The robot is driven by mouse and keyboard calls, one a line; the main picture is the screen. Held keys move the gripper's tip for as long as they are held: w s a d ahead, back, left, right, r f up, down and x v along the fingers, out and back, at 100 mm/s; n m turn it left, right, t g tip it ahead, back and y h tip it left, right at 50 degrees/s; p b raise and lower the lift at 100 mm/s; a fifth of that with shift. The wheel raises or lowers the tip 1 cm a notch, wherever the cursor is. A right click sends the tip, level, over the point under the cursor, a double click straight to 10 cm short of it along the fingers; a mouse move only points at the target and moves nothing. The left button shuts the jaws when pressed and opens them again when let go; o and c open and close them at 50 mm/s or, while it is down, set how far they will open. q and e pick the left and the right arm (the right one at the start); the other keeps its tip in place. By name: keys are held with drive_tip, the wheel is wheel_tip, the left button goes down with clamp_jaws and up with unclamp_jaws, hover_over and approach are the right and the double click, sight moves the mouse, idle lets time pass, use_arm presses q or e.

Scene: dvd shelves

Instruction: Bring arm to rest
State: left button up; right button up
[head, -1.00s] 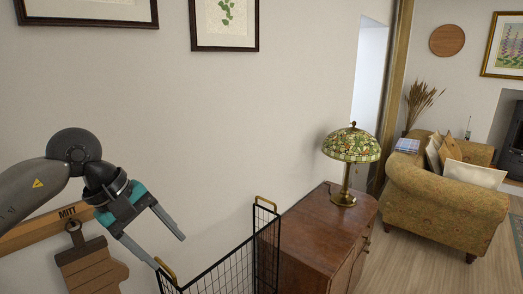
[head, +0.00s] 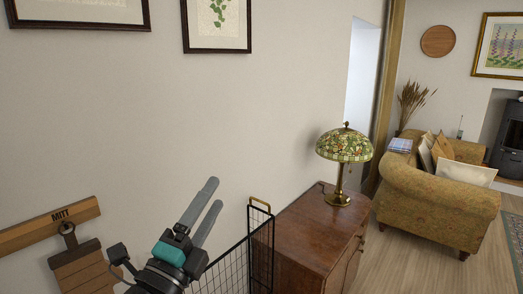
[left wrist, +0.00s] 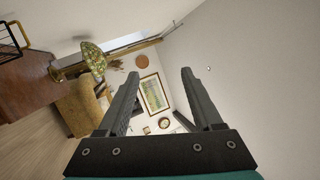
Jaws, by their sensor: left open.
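My left gripper (head: 208,207) is at the lower middle of the head view, its two grey fingers pointing up and to the right. It is open, with a narrow gap from this angle and nothing between the fingers. In the left wrist view its fingers (left wrist: 158,100) stand wide apart and empty, with the room seen beyond them. It is in front of the wall and the black wire rack (head: 228,268), whose near part it hides. My right gripper is in neither view.
A wooden cabinet (head: 305,240) with a stained-glass lamp (head: 343,150) stands right of the rack. A patterned sofa (head: 430,205) is farther right. Floor between cabinet and sofa is clear.

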use_arm(q)
drive_tip(key=s+a+f+n+g+y, duration=0.3)
drive_tip(key=a+f+n+y, duration=0.15)
drive_tip(key=f+n, duration=0.35)
drive_tip(key=s+a+f+n+g+y, duration=0.2)
drive_tip(key=a+f+n+g+y, duration=0.25)
drive_tip(key=f+n, duration=0.4)
drive_tip(key=s+d+f+n+g+h, duration=0.1)
drive_tip(key=s+f+n+g, duration=0.3)
drive_tip(key=s+f, duration=0.5)
drive_tip(key=s+d+f+n+g, duration=0.15)
drive_tip(key=s+f+g, duration=0.45)
drive_tip(key=s, duration=0.6)
wheel_tip(320, 180, down, 28)
drive_tip(key=b, duration=0.8)
drive_tip(key=s+a+f+g+b, duration=0.1)
drive_tip(key=s+f+b, duration=0.3)
drive_tip(key=s+f, duration=0.4)
drive_tip(key=s+a+f+g+b, duration=0.1)
drive_tip(key=s+f+b, duration=0.3)
drive_tip(key=f, duration=1.2)
drive_tip(key=s+a, duration=0.1)
drive_tip(key=s, duration=0.3)
drive_tip(key=shift+s+a+f, duration=0.25)
drive_tip(key=shift+a, duration=0.1)
